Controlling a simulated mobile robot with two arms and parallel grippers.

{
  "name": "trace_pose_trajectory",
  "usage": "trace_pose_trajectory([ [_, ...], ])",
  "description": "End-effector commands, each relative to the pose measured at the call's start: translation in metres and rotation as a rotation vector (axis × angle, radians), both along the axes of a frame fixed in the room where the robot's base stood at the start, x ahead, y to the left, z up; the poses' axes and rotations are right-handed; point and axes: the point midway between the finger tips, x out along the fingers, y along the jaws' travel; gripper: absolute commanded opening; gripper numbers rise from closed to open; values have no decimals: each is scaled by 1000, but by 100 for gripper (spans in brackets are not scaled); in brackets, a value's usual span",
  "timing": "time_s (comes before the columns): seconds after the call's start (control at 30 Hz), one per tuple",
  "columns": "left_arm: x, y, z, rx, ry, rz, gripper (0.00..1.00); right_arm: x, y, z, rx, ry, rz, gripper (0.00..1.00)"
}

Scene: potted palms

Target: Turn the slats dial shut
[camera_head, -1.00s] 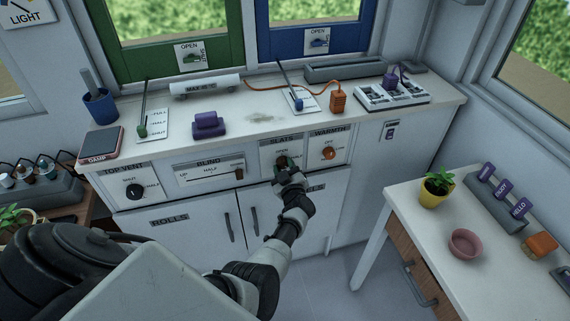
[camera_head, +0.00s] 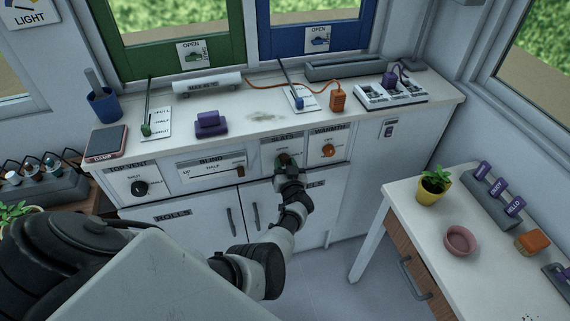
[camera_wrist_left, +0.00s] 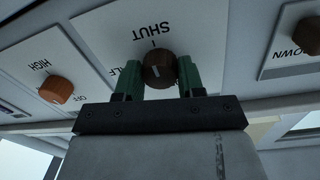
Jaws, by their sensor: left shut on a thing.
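The slats dial is a round brown knob (camera_wrist_left: 158,68) on a white panel, seen upside down in the left wrist view. The word SHUT (camera_wrist_left: 152,32) and a tick mark lie above it there; part of HALF shows to its left. A short pale line shows on the knob's lower face, away from SHUT. My left gripper (camera_wrist_left: 159,76) has its green fingers on both sides of the knob and is shut on it. In the head view my left gripper (camera_head: 285,163) is at the slats panel (camera_head: 268,148) and mostly hides the dial. My right gripper is not in view.
The orange warmth dial (camera_head: 328,150) is close on the right, and the blind slider (camera_head: 240,171) on the left. The black top vent dial (camera_head: 139,188) is farther left. Cupboard doors lie below the panels. A side table (camera_head: 410,205) stands at the right.

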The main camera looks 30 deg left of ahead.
Motion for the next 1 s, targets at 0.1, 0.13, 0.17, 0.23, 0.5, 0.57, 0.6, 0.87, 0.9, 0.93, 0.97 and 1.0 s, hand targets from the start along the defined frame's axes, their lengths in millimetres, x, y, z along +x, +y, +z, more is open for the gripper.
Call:
trace_pose_trajectory([
  [0.1,0,-1,-1,10,17,-1,15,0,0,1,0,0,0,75],
  [0.13,0,-1,-1,12,19,-1,15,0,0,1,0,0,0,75],
  [0.17,0,-1,-1,13,20,-1,15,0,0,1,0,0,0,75],
  [0.23,0,-1,-1,15,23,-1,15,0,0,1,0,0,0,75],
  [0.5,0,-1,-1,16,23,-1,15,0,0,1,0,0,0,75],
  [0.57,-1,-1,-1,16,23,-1,42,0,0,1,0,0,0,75],
  [0.6,0,-1,-1,16,22,-1,48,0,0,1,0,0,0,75],
  [0.87,0,0,0,16,20,-1,64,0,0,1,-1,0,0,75],
  [0.9,0,0,0,16,20,-1,64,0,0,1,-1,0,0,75],
  [0.93,0,0,0,16,20,-1,64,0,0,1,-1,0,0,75],
  [0.97,0,0,0,16,20,-1,64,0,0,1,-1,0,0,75],
  [1.0,0,0,0,16,19,0,64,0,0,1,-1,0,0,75],
])
